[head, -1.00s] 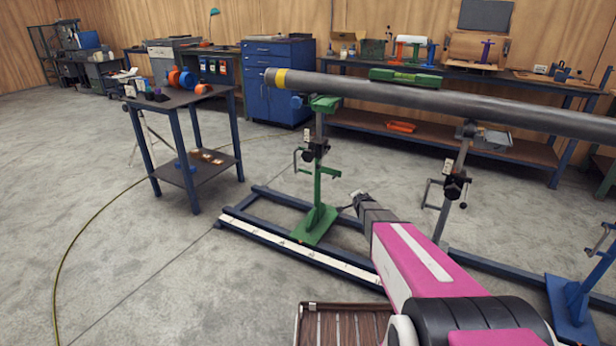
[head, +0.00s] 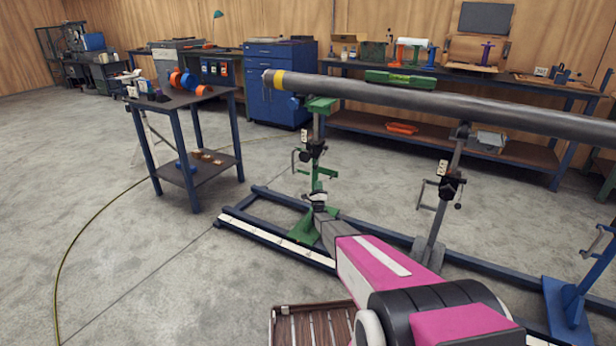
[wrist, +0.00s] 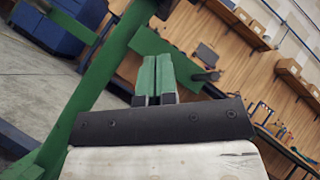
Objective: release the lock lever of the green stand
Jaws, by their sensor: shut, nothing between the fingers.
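The green stand (head: 303,228) stands on the blue floor frame under the left part of the pipe. Its post carries a dark clamp block (head: 313,149) with a crank on the left. A short green arm (head: 328,173) sticks out to the right below the block. In the wrist view the green post (wrist: 97,88) slants across the left, and a green arm (wrist: 188,66) ends in a dark knob. My gripper (head: 318,197) is low at the post, below the arm. Its fingers (wrist: 156,62) are together and empty, overlapping the arm in the picture; contact cannot be told.
The long grey pipe (head: 420,96) runs overhead across the stands. A grey stand (head: 441,205) is to the right, and a blue stand (head: 568,290) farther right. A small cart (head: 190,100) is at left. Open floor lies between cart and frame.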

